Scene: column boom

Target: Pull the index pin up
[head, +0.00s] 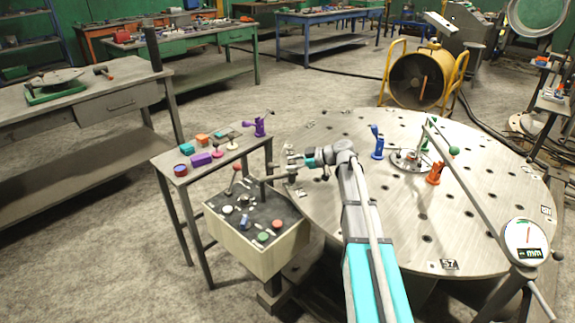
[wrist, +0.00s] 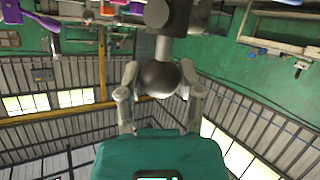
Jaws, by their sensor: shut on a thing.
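The index pin shows in the wrist view as a dark ball knob (wrist: 159,80) joined by a short neck to a dark grey block. My gripper (wrist: 162,72) has one finger on each side of the knob and is shut on it. In the head view my gripper (head: 294,164) is at the left rim of the large round steel table (head: 335,205). The knob is too small there to make out clearly, and the pin's lower end cannot be seen.
A control box (head: 228,248) with coloured buttons and a red-topped lever stands just left of the table. A narrow bench (head: 172,157) with small coloured parts is behind it. Blue (head: 377,150) and orange (head: 435,174) clamps stand on the table.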

